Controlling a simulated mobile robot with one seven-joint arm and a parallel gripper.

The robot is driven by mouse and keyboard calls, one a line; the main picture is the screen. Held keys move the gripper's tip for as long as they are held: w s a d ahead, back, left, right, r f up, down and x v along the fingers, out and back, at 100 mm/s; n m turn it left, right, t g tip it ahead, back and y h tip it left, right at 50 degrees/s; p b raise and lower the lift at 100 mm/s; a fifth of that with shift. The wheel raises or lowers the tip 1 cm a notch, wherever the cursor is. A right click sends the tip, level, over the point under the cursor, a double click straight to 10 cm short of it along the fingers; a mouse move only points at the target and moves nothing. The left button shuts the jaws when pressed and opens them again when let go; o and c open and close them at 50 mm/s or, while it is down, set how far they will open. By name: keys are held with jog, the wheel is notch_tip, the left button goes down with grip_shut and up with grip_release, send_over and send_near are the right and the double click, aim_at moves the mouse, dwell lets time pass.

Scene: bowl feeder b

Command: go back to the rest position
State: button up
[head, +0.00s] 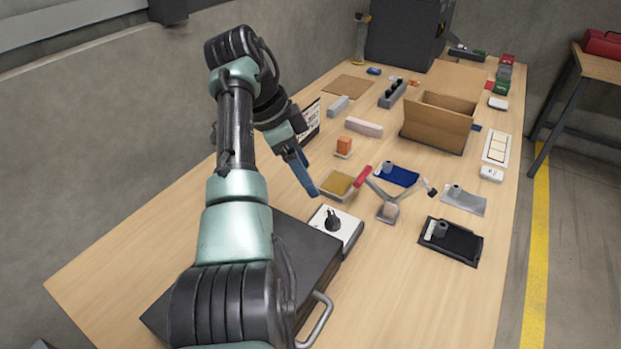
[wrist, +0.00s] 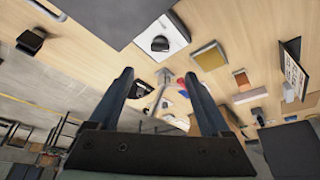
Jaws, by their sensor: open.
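My arm reaches up from the lower left in the head view and bends over the table. My gripper (head: 304,173) points down and to the right, above the table near a yellow pad in a tray (head: 337,184). In the wrist view, my gripper (wrist: 160,95) shows two dark fingers spread wide apart, with nothing between them. The fingers touch nothing that I can see. The wooden table (head: 385,290) lies below and beyond the fingers.
A dark case (head: 295,255) with a metal handle lies under my arm. A white box with a black knob (head: 350,229) stands beside it. An open cardboard box (head: 436,128) stands farther back. A black tray (head: 462,243) lies at the right. The front right tabletop is clear.

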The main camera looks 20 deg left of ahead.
dwell(0.4)
jog(key=w+d+r+n+t+y+p, duration=0.25)
jog(key=w+r+t, duration=0.2)
jog(key=r, duration=0.45)
jog(key=w+d+r+n+t+y+p, duration=0.2)
jog(key=w+d+r+n+t+p, duration=0.15)
jog(key=r+t, duration=0.45)
notch_tip(320, 180, up, 11)
jog(key=s+d+t, duration=0.1)
jog(key=s+d, duration=0.1)
jog(key=d, duration=0.1)
jog(key=s+d+r+n+t+p, duration=0.1)
jog(key=s+d+r+t, duration=0.2)
jog(key=s+r, duration=0.4)
jog(key=s+d+r+n+t+p, duration=0.2)
jog(key=s+d+r+t, duration=0.1)
jog(key=s+r, duration=0.5)
jog(key=s+d+r+n+t+p, duration=0.1)
jog(key=s+d+r+n+t, duration=0.1)
jog(key=s+r+t, duration=0.3)
jog(key=s+d+r, duration=0.1)
jog(key=s+r, duration=0.2)
jog(key=s, duration=0.1)
jog(key=shift+h, duration=0.35)
